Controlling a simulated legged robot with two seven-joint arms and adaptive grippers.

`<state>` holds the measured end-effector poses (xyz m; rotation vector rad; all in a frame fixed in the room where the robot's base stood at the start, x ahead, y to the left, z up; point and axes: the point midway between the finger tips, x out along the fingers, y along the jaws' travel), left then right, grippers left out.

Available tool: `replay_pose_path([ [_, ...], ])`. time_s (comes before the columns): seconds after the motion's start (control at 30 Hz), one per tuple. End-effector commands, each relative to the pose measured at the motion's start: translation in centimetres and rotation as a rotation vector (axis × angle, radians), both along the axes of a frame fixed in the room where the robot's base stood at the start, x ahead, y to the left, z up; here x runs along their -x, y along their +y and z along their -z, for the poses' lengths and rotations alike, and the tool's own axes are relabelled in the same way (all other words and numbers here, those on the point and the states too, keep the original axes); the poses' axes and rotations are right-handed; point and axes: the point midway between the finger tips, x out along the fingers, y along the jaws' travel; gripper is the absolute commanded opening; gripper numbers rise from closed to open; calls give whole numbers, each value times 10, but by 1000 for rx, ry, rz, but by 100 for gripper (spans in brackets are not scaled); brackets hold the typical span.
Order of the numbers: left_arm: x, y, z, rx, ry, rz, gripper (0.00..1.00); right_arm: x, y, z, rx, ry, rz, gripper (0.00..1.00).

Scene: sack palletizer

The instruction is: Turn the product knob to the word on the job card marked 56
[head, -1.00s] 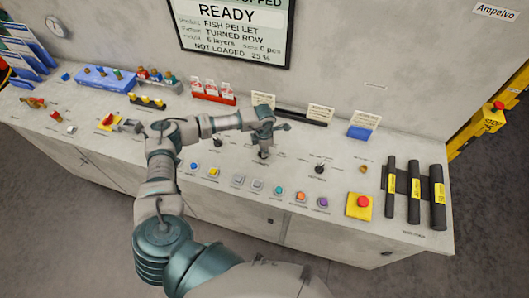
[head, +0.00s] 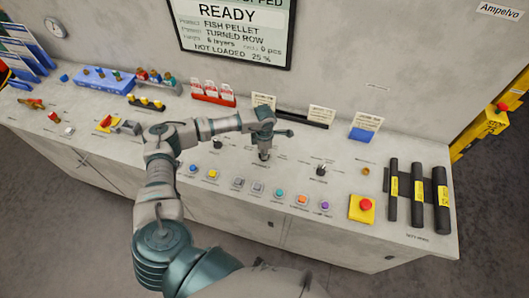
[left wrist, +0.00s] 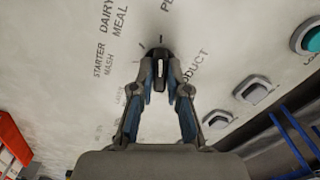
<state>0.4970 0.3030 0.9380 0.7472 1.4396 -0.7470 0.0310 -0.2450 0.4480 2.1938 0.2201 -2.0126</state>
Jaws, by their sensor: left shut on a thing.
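My left gripper (head: 264,154) points down at the console top and is shut on the product knob. In the left wrist view the dark knob (left wrist: 158,55) with a pale line sits between the two fingertips (left wrist: 160,80). Printed words ring it, among them STARTER MASH and DAIRY MEAL; others are cut off or hidden by the fingers. The wall display (head: 235,30) reads READY, FISH PELLET, TURNED ROW. Job cards (head: 322,115) stand at the console's back; their numbers are too small to read. My right gripper is out of view.
Two other black knobs (head: 321,170) flank the held one. A row of coloured push buttons (head: 279,193) lies in front. A red emergency button (head: 365,204) on a yellow base and black rollers (head: 417,195) are at the right.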

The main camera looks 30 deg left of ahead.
Motion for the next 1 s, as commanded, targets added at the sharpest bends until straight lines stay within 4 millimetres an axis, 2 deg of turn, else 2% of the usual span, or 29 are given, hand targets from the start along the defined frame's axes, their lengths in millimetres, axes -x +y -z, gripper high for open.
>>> replay_pose_path([
  [0.03,2,1,2,-4,4,1,22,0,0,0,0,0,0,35],
  [0.1,1,1,2,-4,4,0,40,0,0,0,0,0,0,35],
  [0.47,0,0,-4,-1,-1,0,40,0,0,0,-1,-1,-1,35],
  [0.57,-1,0,-17,-1,-3,0,40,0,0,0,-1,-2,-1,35],
  [0.8,-1,1,-70,-1,-3,-1,40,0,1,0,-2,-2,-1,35],
  [1.0,-1,2,-104,0,1,0,40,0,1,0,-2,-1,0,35],
])
